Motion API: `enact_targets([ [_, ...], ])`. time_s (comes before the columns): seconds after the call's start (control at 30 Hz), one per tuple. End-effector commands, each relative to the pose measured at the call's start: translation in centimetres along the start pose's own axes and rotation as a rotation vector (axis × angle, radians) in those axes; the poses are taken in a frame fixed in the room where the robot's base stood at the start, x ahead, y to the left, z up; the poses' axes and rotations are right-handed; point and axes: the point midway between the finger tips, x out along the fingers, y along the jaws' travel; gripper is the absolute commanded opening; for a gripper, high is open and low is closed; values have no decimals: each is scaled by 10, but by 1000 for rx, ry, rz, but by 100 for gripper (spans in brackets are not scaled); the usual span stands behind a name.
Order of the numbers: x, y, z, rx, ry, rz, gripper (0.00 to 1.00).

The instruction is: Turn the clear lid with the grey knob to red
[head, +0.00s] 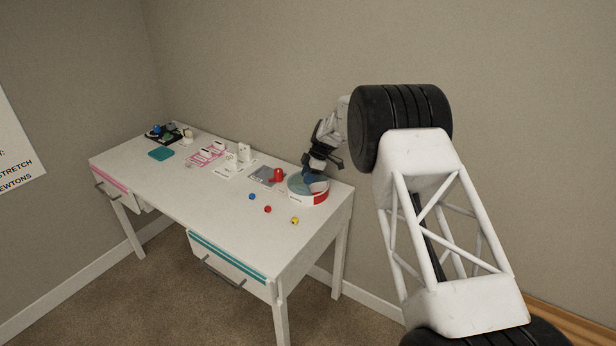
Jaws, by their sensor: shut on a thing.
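A low round container (308,197) with white, red and teal parts stands near the right end of the white desk. Its clear lid (297,184) lies on top, with coloured areas showing through. My gripper (313,174) reaches down onto the lid from above and is shut on its knob. The knob itself is hidden by the fingers, and its grey colour cannot be made out. A red patch shows on the container's front right side. Which colour the lid points to is too small to tell.
A red object (278,175) stands on a grey plate just left of the container. Small blue (252,197), red (267,209) and yellow (295,221) balls lie in front. White blocks (244,152), pink cards and a dark tray (160,137) are farther left. The desk's front middle is clear.

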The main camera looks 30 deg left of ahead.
Motion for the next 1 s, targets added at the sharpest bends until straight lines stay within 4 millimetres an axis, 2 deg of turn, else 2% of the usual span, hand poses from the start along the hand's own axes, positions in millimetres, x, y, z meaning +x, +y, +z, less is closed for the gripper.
enact_targets([
  [0.3, 0, 0, 0, -1, -1, 0, 0],
  [0.33, 0, 0, 0, -1, -1, 0, 38],
  [0.5, 0, 0, 0, 0, -1, 0, 60],
  [0.83, -2, 0, 0, 0, 0, 0, 60],
  [1.0, -12, 0, 0, 0, -1, 1, 60],
])
